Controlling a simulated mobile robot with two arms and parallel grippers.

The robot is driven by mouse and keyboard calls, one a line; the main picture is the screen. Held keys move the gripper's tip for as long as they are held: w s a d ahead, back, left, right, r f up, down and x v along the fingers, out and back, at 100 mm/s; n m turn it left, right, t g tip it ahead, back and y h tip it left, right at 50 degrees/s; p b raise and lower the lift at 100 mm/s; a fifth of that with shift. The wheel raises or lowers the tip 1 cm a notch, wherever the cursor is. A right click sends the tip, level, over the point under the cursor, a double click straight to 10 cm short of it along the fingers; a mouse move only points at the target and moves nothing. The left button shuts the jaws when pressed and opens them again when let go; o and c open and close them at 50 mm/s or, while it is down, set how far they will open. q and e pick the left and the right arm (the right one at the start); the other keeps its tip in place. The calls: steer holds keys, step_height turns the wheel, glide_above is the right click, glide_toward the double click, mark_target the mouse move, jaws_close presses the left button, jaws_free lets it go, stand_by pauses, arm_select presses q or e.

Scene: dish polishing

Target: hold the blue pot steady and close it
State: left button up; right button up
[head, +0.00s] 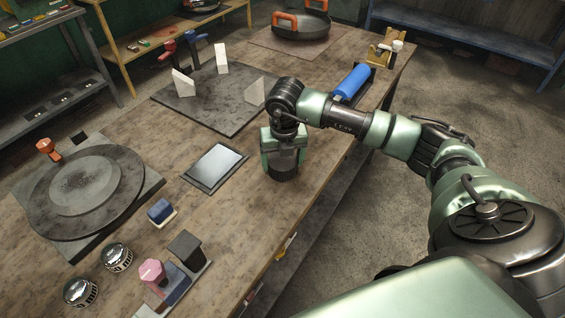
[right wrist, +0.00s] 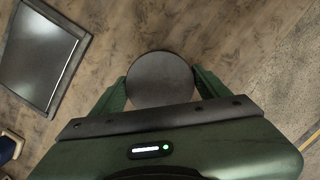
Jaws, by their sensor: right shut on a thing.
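My right gripper (head: 284,158) points down over the wooden bench near its right edge. It is shut on a dark grey round piece (right wrist: 160,78), which sits between the two green fingers in the right wrist view. In the head view this dark piece (head: 283,172) shows just below the fingers, at or close to the bench top. I cannot tell whether it is a lid or a pot. I see nothing that is clearly a blue pot. A small blue block (head: 160,210) on a pale base stands on the bench to the left. My left gripper is not in view.
A flat dark panel (head: 215,167) lies just left of the right gripper. A round turntable (head: 85,190) is at far left. Two metal knobs and a pink-topped piece (head: 152,271) stand in front. A blue roller (head: 354,83) and an orange-handled pan (head: 302,26) are further back.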

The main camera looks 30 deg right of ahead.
mark_target(282, 161)
step_height(282, 161, up, 19)
steer(key=b, duration=0.2)
steer(key=shift+r+b, duration=0.15)
steer(key=shift+b, duration=0.15)
steer(key=s+a+f+m+g, duration=0.1)
steer(key=s+a+f+m, duration=0.4)
steer(key=m, duration=1)
steer(key=s+a+f+m+g, duration=0.2)
steer(key=s+a+f+m, duration=0.4)
steer(key=m, duration=1)
steer(key=shift+s+a+f+y, duration=0.35)
steer(key=shift+s+a, duration=0.85)
steer(key=shift+s, duration=0.8)
